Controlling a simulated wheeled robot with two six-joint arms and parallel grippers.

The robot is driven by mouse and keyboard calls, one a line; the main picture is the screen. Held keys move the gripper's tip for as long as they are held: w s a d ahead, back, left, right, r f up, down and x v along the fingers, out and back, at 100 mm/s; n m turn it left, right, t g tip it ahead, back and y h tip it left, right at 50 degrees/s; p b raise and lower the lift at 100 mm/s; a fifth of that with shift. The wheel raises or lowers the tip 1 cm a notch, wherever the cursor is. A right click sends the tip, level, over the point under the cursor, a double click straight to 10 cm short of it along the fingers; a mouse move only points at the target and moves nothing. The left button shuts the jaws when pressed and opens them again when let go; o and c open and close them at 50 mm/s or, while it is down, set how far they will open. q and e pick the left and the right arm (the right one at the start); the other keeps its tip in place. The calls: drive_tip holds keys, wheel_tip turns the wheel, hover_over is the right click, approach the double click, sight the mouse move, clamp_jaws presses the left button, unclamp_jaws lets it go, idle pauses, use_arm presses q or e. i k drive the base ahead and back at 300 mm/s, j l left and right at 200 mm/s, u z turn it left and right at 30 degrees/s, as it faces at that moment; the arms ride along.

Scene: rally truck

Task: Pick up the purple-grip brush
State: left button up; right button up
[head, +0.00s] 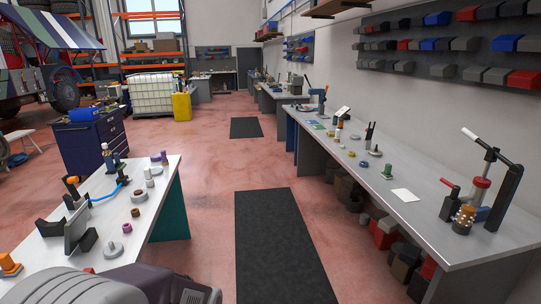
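I cannot make out a brush with a purple grip for certain. Small purple items stand on the near left table (150,206): a purple-topped item (164,158) near its back right corner and a small purple ring (127,228) towards its right edge. They are too small to identify as a brush. Neither of my grippers is in view.
A long grey workbench (440,215) on the right holds a lever press (482,190), a white sheet (405,195) and small parts. A black floor mat (280,245) lies in the clear aisle. A blue drawer cabinet (90,142) stands behind the left table.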

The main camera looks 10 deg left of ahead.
sight(165, 161)
drive_tip(key=i+j+u, duration=0.25)
drive_tip(key=i, duration=0.65)
drive_tip(key=i+j+u, duration=0.2)
drive_tip(key=i, duration=0.65)
drive_tip(key=i+l+u, duration=0.1)
drive_tip(key=i+u, duration=0.15)
drive_tip(key=i, duration=0.65)
drive_tip(key=i+l+u, duration=0.2)
drive_tip(key=i, duration=0.7)
drive_tip(key=i+j+u, duration=0.25)
drive_tip(key=i, duration=0.45)
drive_tip(key=i+u, duration=0.25)
drive_tip(key=i, duration=0.4)
